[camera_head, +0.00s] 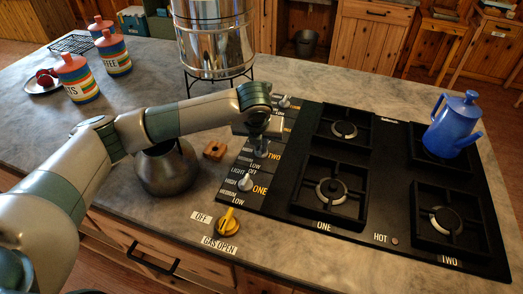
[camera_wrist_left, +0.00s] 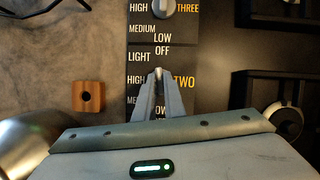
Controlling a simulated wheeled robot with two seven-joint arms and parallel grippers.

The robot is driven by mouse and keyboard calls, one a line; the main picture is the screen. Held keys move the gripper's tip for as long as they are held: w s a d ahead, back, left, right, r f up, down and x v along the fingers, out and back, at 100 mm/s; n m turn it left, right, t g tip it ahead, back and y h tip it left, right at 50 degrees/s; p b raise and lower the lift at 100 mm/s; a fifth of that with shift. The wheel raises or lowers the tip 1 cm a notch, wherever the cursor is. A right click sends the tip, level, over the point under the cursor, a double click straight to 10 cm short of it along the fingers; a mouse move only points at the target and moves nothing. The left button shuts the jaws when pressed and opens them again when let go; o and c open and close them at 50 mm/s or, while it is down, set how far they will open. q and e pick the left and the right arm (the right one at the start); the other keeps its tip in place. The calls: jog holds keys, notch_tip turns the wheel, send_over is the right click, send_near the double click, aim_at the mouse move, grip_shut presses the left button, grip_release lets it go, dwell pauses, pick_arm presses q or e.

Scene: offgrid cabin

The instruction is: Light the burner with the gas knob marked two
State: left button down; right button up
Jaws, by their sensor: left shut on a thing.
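The knob panel (camera_head: 232,190) runs along the left side of the black stove (camera_head: 385,150). My left gripper (camera_head: 262,148) reaches down over the panel beside the word TWO. In the left wrist view its fingers (camera_wrist_left: 158,85) are closed together on the knob marked two (camera_wrist_left: 158,71), which they mostly hide; its pointer direction cannot be told. The burner marked two (camera_head: 446,220) is at the stove's front right, and no flame shows on it. My right gripper is in neither view.
A blue kettle (camera_head: 453,125) stands on the back right burner. The knob marked one (camera_head: 245,182) and the yellow gas valve (camera_head: 228,222) are nearer the front. A dark pot (camera_head: 167,170), a small wooden block (camera_head: 214,150) and a steel container (camera_head: 215,40) stand left of or behind the panel.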

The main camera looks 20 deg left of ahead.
pick_arm(q)
jog(key=shift+n+y, duration=0.3)
jog(key=shift+n, duration=0.5)
jog(key=shift+b, duration=0.3)
jog(key=shift+d+f+n+y+b, duration=0.15)
jog(key=shift+n+y+b, duration=0.2)
jog(key=shift+n, duration=0.45)
jog(key=shift+n+g+y, duration=0.3)
jog(key=shift+n+y, duration=0.05)
jog(key=shift+n, duration=0.55)
